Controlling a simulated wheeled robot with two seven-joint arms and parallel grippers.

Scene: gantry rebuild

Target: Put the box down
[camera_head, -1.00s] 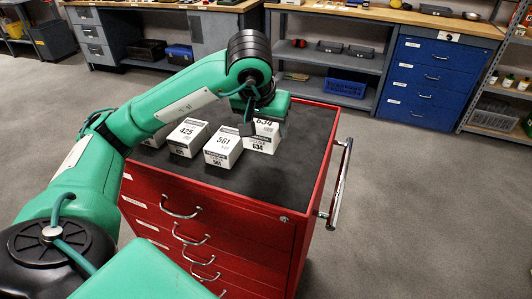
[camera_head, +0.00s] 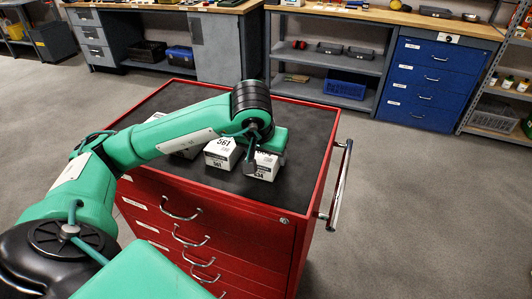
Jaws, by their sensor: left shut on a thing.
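My left gripper (camera_head: 258,151) is shut on a small white box marked 634 (camera_head: 265,170), on top of the red tool cabinet (camera_head: 323,165). The gripper and wrist cover the box's upper part. I cannot tell whether its underside touches the dark top mat. A white box marked 561 (camera_head: 219,155) stands just left of it, with little or no gap showing. Another white box (camera_head: 186,153) is further left, mostly hidden behind my left arm. My right gripper is not in view.
The dark mat (camera_head: 305,130) is clear behind and to the right of the boxes. A chrome handle (camera_head: 342,185) sticks out from the cabinet's right side. Grey shelving (camera_head: 330,62), a blue drawer unit (camera_head: 428,80) and benches stand further back across open floor.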

